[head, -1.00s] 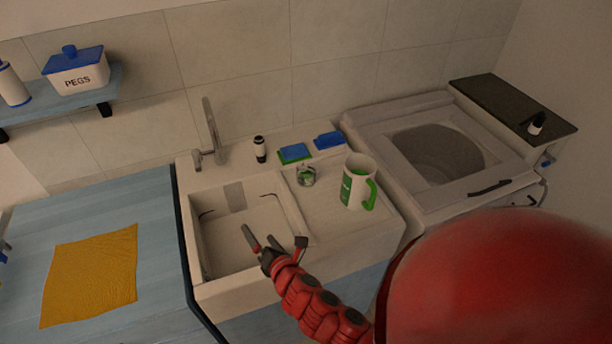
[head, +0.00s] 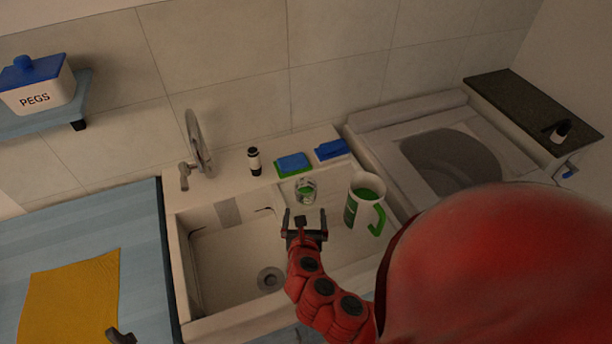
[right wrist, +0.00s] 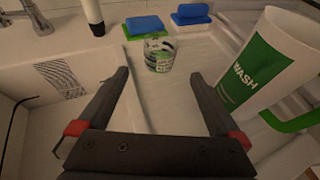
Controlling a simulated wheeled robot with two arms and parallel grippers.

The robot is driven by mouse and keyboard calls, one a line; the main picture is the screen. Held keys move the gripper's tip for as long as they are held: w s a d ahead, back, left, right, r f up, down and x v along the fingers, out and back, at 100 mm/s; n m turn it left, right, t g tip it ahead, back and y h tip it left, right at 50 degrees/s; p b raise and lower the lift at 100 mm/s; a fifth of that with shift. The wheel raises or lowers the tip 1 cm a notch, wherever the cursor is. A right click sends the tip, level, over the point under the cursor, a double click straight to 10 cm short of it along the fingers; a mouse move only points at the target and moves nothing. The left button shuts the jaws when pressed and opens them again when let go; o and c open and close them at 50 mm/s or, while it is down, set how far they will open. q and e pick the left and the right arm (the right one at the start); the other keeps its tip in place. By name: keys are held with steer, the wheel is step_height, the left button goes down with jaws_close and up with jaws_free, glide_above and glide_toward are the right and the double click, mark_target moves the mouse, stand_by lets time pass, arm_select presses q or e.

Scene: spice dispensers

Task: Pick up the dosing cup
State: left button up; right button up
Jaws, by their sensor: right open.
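The dosing cup (head: 305,191) is a small clear cup with green on it, standing upright on the sink's drainboard. It also shows in the right wrist view (right wrist: 160,55), straight ahead between the fingertips. My right gripper (head: 304,215) is open and empty, on the near side of the cup, with its two fingers pointing toward it. In the right wrist view its fingers (right wrist: 159,76) are spread wide, and the cup appears beyond the tips. A dark tip at the bottom left of the head view seems to be my left gripper (head: 121,338); its jaws cannot be made out.
A white jug with a green handle (head: 365,205) stands close right of the cup. Behind are a blue-and-green sponge (head: 292,164), a blue sponge (head: 331,150) and a small dark-capped bottle (head: 254,161). The sink basin (head: 225,262) is left; a yellow cloth (head: 72,300) lies on the counter.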

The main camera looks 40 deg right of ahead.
mark_target(306, 186)
steer(key=b+x, duration=0.2)
steer(key=b, duration=0.1)
steer(key=b+x, duration=0.3)
steer(key=shift+s+f, duration=0.15)
steer(key=shift+f, duration=0.1)
steer(key=x, duration=0.2)
steer(key=b+x, duration=0.1)
steer(key=x, duration=0.3)
steer(key=shift+w+d+r+b, duration=0.2)
steer(key=shift+w+d+b, duration=0.1)
steer(key=shift+w, duration=0.15)
steer(key=b+x, duration=0.1)
steer(key=x, duration=0.1)
steer(key=b+x, duration=0.2)
steer(key=x, duration=0.1)
steer(key=shift+a+f, duration=0.1)
steer(key=shift+f, duration=0.2)
steer(key=shift+w, duration=0.15)
steer(key=shift+r, duration=0.1)
steer(key=c, duration=1.4)
